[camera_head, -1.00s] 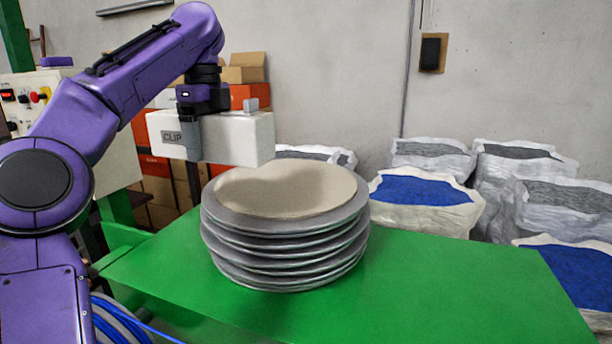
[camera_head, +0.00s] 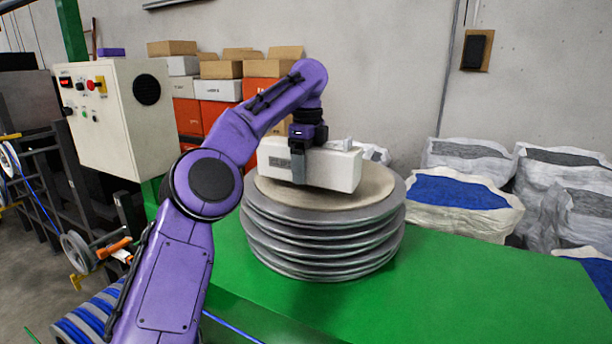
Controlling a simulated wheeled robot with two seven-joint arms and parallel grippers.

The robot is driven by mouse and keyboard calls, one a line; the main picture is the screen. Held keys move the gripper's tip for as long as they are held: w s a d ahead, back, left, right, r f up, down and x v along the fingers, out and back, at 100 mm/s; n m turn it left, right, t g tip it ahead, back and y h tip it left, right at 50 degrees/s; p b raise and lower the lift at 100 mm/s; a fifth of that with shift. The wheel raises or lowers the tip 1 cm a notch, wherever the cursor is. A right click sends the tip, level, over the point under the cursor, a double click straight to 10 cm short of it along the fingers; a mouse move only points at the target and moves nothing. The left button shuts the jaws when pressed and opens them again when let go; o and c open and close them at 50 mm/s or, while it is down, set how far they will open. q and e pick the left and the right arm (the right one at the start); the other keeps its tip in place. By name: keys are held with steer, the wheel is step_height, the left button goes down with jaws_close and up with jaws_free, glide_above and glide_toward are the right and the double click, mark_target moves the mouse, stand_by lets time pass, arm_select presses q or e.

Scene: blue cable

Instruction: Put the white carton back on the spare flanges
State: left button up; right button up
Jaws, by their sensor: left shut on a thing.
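The white carton (camera_head: 335,172), a box with a grey printed label, is at the top of the spare flanges (camera_head: 325,240). The flanges are a stack of grey discs with a beige round sheet (camera_head: 350,200) on top. My left gripper (camera_head: 320,158) is shut on the carton from above, one finger over its front face and the other at its back. The carton is level and over the beige sheet. I cannot tell whether its underside touches the sheet. My right gripper is not in view.
The stack stands on a green table (camera_head: 470,290) with free room to its right. White sacks, one with blue granules (camera_head: 455,192), stand behind. Orange and brown boxes (camera_head: 215,115) are stacked at the back left. A control box (camera_head: 120,120) and cable reels (camera_head: 75,250) are at left.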

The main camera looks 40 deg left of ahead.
arm_select(q)
steer(key=shift+w+d+f, duration=0.1)
steer(key=shift+w+f, duration=0.15)
steer(key=shift+f, duration=0.8)
steer(key=shift+w+f, duration=0.15)
steer(key=shift+f, duration=0.1)
steer(key=shift+s, duration=0.3)
steer(key=o, duration=1.7)
steer(key=shift+w+f, duration=0.1)
